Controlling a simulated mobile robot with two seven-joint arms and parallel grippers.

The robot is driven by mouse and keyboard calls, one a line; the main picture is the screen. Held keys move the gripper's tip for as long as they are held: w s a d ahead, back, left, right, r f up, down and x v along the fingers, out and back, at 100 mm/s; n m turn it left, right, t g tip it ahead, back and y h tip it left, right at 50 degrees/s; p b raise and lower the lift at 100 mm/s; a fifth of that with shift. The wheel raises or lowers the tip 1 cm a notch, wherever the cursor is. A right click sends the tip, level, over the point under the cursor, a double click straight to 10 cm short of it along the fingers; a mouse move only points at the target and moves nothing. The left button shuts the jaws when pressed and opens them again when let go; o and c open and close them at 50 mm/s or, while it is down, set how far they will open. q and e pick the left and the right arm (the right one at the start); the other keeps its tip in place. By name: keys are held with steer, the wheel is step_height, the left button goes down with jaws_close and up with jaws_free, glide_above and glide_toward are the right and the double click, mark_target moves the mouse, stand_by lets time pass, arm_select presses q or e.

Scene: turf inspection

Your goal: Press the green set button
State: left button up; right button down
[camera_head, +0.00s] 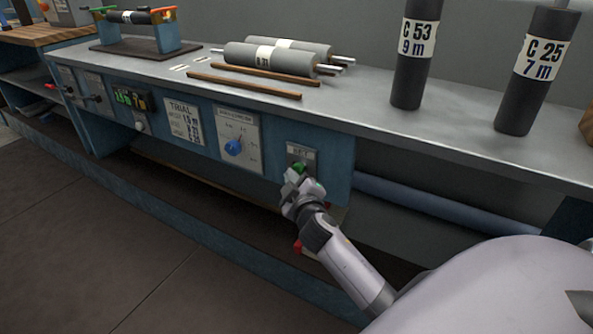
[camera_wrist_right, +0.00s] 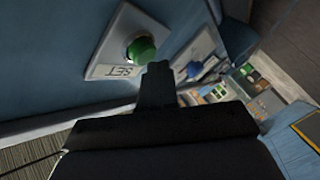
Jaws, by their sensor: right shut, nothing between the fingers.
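The green set button (camera_head: 299,168) sits on a small grey plate labelled SET (camera_head: 301,152) on the blue front panel of the bench. In the head view my right gripper (camera_head: 298,184) is directly in front of the button and partly covers it. In the right wrist view the green button (camera_wrist_right: 141,50) stands out from its plate (camera_wrist_right: 113,60), just beyond and left of the fingertips of my right gripper (camera_wrist_right: 158,72). The fingers are shut and empty. I cannot tell whether they touch the button. My left gripper is not in view.
A blue knob (camera_head: 233,147) on a dial plate, a TRIAL card (camera_head: 184,121) and a lit display (camera_head: 131,99) lie left along the panel. Grey rollers (camera_head: 270,58) and wooden strips (camera_head: 258,84) lie on the bench top (camera_head: 350,110). Dark cylinders C 53 (camera_head: 411,75) and C 25 (camera_head: 526,90) stand at right.

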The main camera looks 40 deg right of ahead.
steer(key=shift+s+a, duration=0.15)
steer(key=shift+a, duration=0.2)
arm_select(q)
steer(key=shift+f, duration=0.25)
arm_select(e)
steer(key=shift+s+a, duration=0.3)
steer(key=shift+a, duration=0.45)
steer(key=shift+s+a, duration=0.35)
steer(key=shift+a, duration=0.45)
steer(key=shift+s+a, duration=0.3)
steer(key=shift+a, duration=0.45)
